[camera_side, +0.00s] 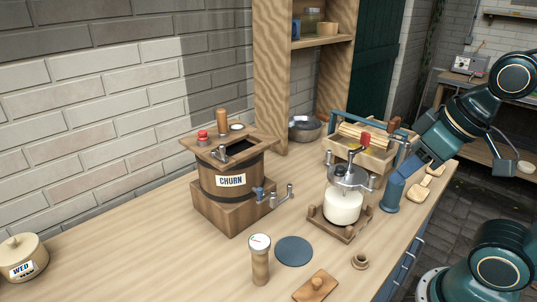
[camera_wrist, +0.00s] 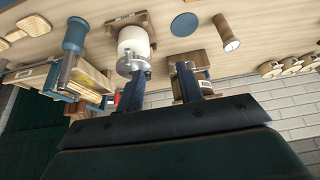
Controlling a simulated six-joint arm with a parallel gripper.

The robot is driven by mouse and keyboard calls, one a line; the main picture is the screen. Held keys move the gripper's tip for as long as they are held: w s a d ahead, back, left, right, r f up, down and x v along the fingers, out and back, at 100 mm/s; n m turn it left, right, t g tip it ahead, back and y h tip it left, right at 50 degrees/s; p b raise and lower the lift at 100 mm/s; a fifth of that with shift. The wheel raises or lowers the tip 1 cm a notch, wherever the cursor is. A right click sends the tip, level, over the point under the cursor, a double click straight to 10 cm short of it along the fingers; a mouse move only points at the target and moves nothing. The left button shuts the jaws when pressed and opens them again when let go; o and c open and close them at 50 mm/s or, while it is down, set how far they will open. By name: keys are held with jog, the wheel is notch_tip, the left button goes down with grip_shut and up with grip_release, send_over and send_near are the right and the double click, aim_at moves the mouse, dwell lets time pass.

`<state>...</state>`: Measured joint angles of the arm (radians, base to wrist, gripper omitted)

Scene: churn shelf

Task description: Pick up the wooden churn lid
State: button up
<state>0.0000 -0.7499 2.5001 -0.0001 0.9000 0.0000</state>
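In the side view, a small wooden board with a round knob (camera_side: 315,286), seemingly the churn lid, lies flat at the bench's front edge. I cannot make it out in the wrist view. The wooden churn (camera_side: 230,182), labelled CHURN, stands at the back with a dark square opening in its top. My gripper (camera_side: 412,163) hangs at the right end of the bench, far from the board. In the wrist view, its two dark fingers (camera_wrist: 160,75) are apart with nothing held between them. The churn is partly hidden behind one finger there.
A glass milk jar (camera_side: 343,203) with a crank, a wooden crate (camera_side: 362,160) and a blue cylinder (camera_side: 392,192) stand near my gripper. A gauge-topped wooden cylinder (camera_side: 260,262), blue disc (camera_side: 294,251) and wooden ring (camera_side: 360,262) are near the board.

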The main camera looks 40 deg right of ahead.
jog(key=shift+o, duration=0.6)
jog(key=w+a+f+n+g+y, duration=0.1)
jog(key=w+a+f+n+g, duration=0.3)
jog(key=n, duration=0.9)
jog(key=w+a+f+n+g+y, duration=0.2)
jog(key=w+a+f+n+g, duration=0.2)
jog(key=n, duration=0.9)
jog(key=shift+w+a+f+g, duration=0.35)
jog(key=shift+w+f, duration=1)
jog(key=shift+f, duration=0.3)
jog(key=shift+f, duration=0.1)
send_over(317, 280)
jog(key=w+d, duration=0.2)
jog(key=shift+s+a+f, duration=0.1)
jog(key=shift+s+f, duration=0.05)
jog(key=shift+f, duration=1.8)
jog(key=shift+s+a+f, duration=0.1)
jog(key=shift+f, duration=1.8)
